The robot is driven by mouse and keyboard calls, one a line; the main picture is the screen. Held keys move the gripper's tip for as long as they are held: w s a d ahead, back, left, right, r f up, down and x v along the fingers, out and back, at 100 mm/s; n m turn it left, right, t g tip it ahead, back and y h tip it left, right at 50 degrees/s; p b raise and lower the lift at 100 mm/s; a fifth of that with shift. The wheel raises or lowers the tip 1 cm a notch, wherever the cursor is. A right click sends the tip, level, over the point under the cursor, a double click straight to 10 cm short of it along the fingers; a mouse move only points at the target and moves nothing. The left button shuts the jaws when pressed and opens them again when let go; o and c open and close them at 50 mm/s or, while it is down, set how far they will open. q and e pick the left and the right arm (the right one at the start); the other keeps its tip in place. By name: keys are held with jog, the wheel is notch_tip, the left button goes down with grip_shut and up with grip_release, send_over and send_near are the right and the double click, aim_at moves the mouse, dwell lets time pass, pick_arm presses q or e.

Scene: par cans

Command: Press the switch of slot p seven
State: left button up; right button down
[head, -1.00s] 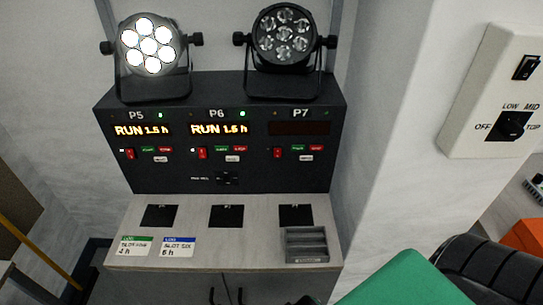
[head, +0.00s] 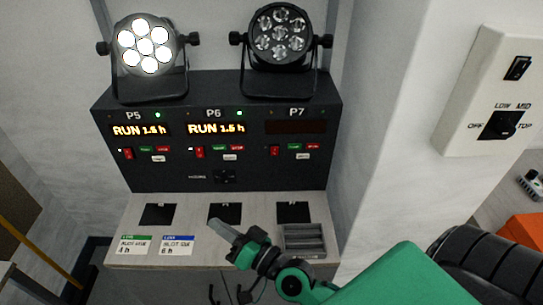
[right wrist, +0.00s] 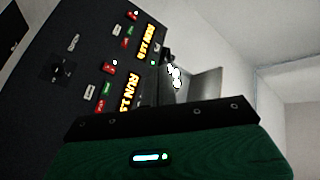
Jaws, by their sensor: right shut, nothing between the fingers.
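The P7 slot (head: 297,112) is at the right end of the black control panel (head: 215,182). Its red rocker switch (head: 275,150) sits left of a green and a red button, under a dark display (head: 296,127). The lamp above P7 (head: 277,32) is unlit. My right gripper (head: 222,230) is shut and empty, above the counter in front of the panel, below and left of the P7 switch and apart from it. The right wrist view shows part of the panel, turned sideways, with two lit displays (right wrist: 128,92). My left gripper is not in view.
P5 (head: 140,130) and P6 (head: 217,128) both show RUN 1.5 h; the P5 lamp (head: 145,45) is lit. The counter holds two labelled cards (head: 178,246) and a grey tray (head: 303,240). A wall switch box (head: 490,95) is at right.

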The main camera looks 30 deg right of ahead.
jog(key=w+d+f+m+h, duration=0.1)
jog(key=d+m+h, duration=0.6)
jog(key=m+h, duration=0.2)
jog(key=w+d+f+m+g+h, duration=0.1)
jog(key=w+d+f+m+h, duration=0.1)
jog(key=d+m+h, duration=0.6)
jog(key=m+h, duration=0.1)
jog(key=m, duration=0.2)
jog(key=shift+d+f, duration=0.2)
jog(key=shift+f, duration=0.05)
jog(key=p, duration=0.4)
send_near(271, 148)
jog(key=x, duration=0.5)
jog(key=shift+w+d+r, duration=0.1)
jog(key=shift+w+d, duration=0.05)
jog(key=shift+w, duration=0.1)
jog(key=shift+w+d, duration=0.35)
jog(key=shift+w, duration=0.25)
